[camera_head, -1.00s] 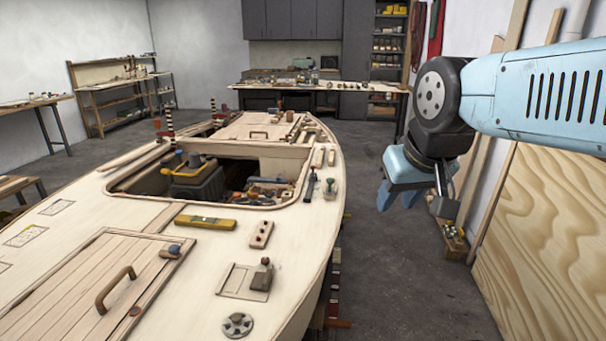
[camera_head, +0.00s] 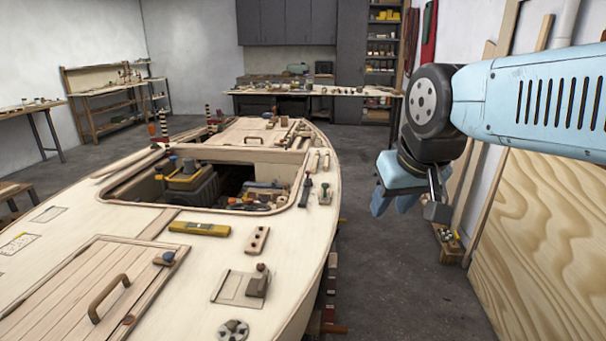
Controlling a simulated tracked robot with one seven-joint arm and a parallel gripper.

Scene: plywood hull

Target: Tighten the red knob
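A small dark red knob (camera_head: 262,267) tops a grey-brown block on a pale plate on the boat's deck, right of the hatch. My gripper (camera_head: 396,204) hangs at the right, pointing down, clear of the deck's right edge and well apart from both. Its two light-blue fingers appear apart, with nothing seen between them.
The plywood boat deck (camera_head: 200,270) fills the left and centre, with an open cockpit of tools. A yellow level (camera_head: 199,229) and a hatch handle (camera_head: 109,297) rise from it. Plywood sheets (camera_head: 540,240) lean at the right.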

